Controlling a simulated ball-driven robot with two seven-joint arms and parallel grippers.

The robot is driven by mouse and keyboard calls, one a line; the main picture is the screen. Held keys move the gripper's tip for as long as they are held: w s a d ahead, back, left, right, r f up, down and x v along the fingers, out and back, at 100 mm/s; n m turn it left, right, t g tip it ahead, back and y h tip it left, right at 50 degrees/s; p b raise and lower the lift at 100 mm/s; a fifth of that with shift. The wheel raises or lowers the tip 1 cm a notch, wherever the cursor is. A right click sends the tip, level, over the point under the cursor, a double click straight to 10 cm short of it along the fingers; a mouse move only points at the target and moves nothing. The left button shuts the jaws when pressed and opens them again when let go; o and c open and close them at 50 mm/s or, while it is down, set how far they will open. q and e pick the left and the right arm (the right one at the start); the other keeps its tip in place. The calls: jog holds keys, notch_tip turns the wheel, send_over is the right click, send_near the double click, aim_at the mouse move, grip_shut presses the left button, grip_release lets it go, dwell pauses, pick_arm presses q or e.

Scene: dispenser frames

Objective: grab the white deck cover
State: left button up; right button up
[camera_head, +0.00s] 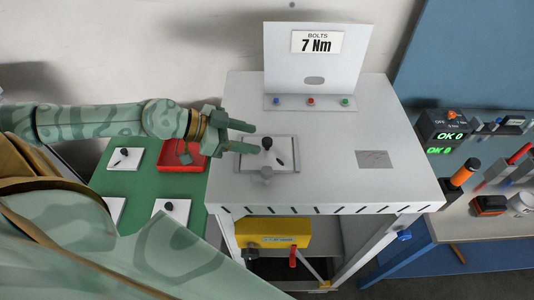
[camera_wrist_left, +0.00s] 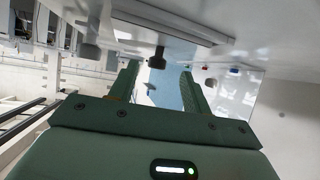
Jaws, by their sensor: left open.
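A white deck cover (camera_head: 285,163), a flat plate with a black knob (camera_head: 267,143) and a small dark handle, lies on the light grey work table. My left gripper (camera_head: 252,138) comes in from the left with its fingers open, just left of the knob. In the left wrist view the open fingers (camera_wrist_left: 160,72) point toward the dark knob (camera_wrist_left: 157,60), which shows between their tips. The white plate (camera_wrist_left: 165,18) shows at the top of that view. I cannot tell whether a finger touches the knob. My right gripper is out of view.
Several similar white plates, one at the back left (camera_head: 125,158), lie on a green surface (camera_head: 141,187) beside a red tray (camera_head: 171,163). An upright panel marked 7 Nm (camera_head: 313,62) stands behind. A yellow box (camera_head: 285,232) sits below. The table's right side is mostly clear.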

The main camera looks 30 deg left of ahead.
aim_at(263, 141)
pick_arm(q)
jog(key=x, duration=0.4)
jog(key=shift+d+r+p, duration=0.2)
jog(key=shift+p, duration=0.15)
jog(key=shift+w+d+f, duration=0.25)
jog(key=shift+d+f, duration=0.05)
grip_shut()
jog(key=shift+r, duration=0.1)
